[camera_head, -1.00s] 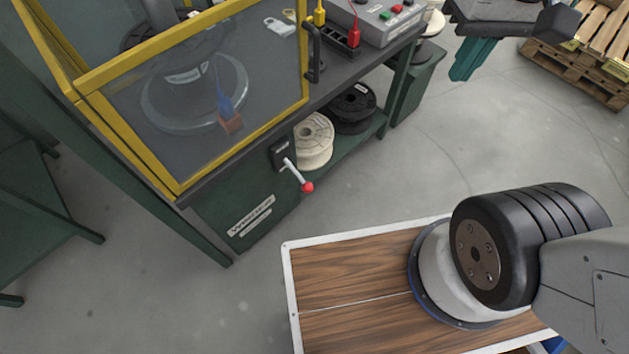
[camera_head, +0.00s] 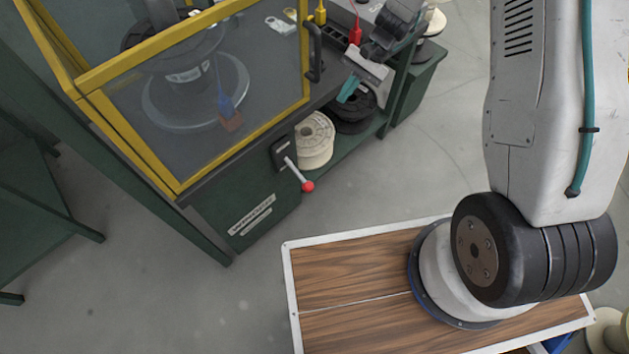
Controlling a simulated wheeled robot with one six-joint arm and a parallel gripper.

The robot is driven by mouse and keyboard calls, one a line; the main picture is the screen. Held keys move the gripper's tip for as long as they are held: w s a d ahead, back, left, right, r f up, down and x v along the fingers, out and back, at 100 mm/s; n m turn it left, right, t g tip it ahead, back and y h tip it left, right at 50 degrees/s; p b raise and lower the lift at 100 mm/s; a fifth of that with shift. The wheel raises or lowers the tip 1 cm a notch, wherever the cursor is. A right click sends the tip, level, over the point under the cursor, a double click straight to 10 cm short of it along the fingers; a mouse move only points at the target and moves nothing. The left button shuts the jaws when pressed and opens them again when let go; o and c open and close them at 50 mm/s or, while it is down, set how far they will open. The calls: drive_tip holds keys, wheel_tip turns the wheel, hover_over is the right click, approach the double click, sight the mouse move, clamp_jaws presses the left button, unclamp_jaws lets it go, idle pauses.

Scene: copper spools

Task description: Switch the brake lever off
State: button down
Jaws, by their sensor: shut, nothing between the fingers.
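The brake lever (camera_head: 297,172) has a silver shaft and a red ball knob. It is mounted on the dark green front panel of the machine, left of centre in the head view, and points down and to the right. My gripper (camera_head: 348,90), with teal fingers, is shut and empty. It is up and to the right of the lever, in front of the bench edge and the lower shelf, and apart from the lever. Its fingers partly cover the black spool behind.
A yellow-framed guard (camera_head: 190,95) with a black handle encloses a spool above the lever. A white spool (camera_head: 315,140) and a black spool (camera_head: 352,112) sit on the lower shelf. Open floor lies in front of the lever panel.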

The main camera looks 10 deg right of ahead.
sight(298, 174)
drive_tip(key=s+a+f+m+y, duration=0.1)
drive_tip(key=s+f+m, duration=0.1)
drive_tip(key=f, duration=1.2)
drive_tip(key=s+f+m+y, duration=0.1)
drive_tip(key=f+m, duration=0.1)
drive_tip(key=f, duration=1.2)
drive_tip(key=shift+s+a+m, duration=0.3)
drive_tip(key=shift+s+a, duration=0.05)
drive_tip(key=shift+s, duration=0.05)
drive_tip(key=s+a+f, duration=0.2)
drive_tip(key=s+a, duration=0.2)
drive_tip(key=a, duration=0.4)
drive_tip(key=shift+s+f, duration=0.25)
drive_tip(key=shift+s, duration=0.05)
drive_tip(key=shift+d+r, duration=0.1)
drive_tip(key=shift+d, duration=0.1)
